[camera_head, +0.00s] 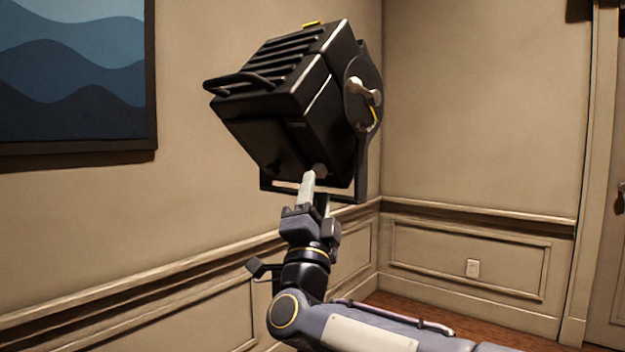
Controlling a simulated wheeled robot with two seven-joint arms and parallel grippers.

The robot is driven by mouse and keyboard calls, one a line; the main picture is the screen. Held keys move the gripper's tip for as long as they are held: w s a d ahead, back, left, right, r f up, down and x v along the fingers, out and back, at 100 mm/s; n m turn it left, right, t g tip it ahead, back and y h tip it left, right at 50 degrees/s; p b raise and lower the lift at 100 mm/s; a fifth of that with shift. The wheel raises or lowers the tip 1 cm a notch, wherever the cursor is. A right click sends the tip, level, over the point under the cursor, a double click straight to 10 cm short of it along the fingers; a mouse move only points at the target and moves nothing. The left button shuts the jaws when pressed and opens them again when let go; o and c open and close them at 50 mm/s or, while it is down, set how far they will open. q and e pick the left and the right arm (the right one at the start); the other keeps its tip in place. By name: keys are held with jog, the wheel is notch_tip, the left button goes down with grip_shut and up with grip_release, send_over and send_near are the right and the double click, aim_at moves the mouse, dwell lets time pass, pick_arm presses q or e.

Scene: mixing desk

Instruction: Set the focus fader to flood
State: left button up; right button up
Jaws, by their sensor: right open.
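A black stage lamp (290,95) hangs tilted in a black yoke (362,165) in the upper middle of the head view. A small grey knob (320,170) shows at the lower edge of its housing; it may be the focus fader, but no markings can be read. My right gripper (314,186) points up from below, its jaws open, with the fingertips just under this knob. One finger stands in front of the housing's lower edge; whether it touches the knob I cannot tell. My left gripper is not in view.
A grey lever (366,91) sticks out on the lamp's right side, and a black handle (240,82) on its left. The yoke's lower bar (283,187) runs close behind my gripper. A framed picture (75,70) hangs at left. The room to the right is free.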

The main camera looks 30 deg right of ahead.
aim_at(319, 175)
jog(key=shift+x, duration=1.75)
jog(key=shift+c, duration=0.2)
grip_shut()
